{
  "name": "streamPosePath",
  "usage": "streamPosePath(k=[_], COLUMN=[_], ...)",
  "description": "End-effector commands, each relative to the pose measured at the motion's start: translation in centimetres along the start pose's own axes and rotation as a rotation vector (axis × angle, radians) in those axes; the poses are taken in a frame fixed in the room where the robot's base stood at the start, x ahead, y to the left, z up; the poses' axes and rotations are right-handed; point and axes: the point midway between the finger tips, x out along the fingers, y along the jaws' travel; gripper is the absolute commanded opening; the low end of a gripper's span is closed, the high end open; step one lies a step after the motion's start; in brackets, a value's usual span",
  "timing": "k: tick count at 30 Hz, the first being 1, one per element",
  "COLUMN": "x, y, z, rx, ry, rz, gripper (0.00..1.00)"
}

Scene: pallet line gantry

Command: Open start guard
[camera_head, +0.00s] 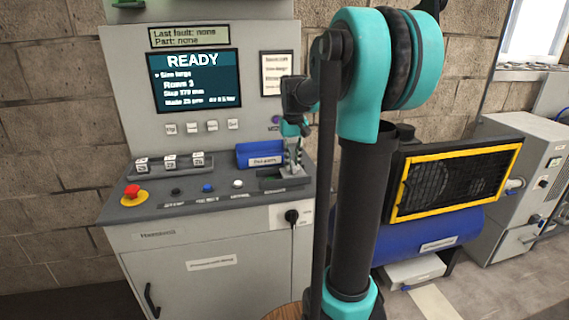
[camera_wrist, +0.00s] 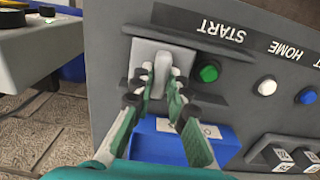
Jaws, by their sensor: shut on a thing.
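The start guard (camera_wrist: 152,48) is a light grey plate with a raised tab, between two dark rails on the panel under the START label (camera_wrist: 222,30). It lies at the left part of the rails in the wrist view. The green start button (camera_wrist: 208,73) shows uncovered just to its right. My gripper (camera_wrist: 161,73) is shut on the guard's tab, one finger on each side. In the head view my gripper (camera_head: 293,168) points down at the right end of the console; the guard is mostly hidden there by the fingers.
A blue bin (camera_head: 260,154) stands close behind my gripper. White (camera_wrist: 266,86) and blue (camera_wrist: 305,95) buttons lie beside START. A red emergency stop (camera_head: 132,192) is at the console's left end. The screen (camera_head: 193,80) reads READY. A yellow-framed grille (camera_head: 455,180) stands to the right.

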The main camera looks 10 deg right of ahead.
Motion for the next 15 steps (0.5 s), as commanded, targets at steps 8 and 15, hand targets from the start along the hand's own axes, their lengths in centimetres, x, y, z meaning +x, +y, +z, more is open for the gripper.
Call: streamPosePath(k=[8, 15], x=[-0.03, -0.02], y=[-0.05, -0.06], z=[-0.06, -0.03], rx=[-0.001, 0.000], ry=[0.001, 0.001], rz=[0.000, 0.000], gripper=[0.21, 0.36])
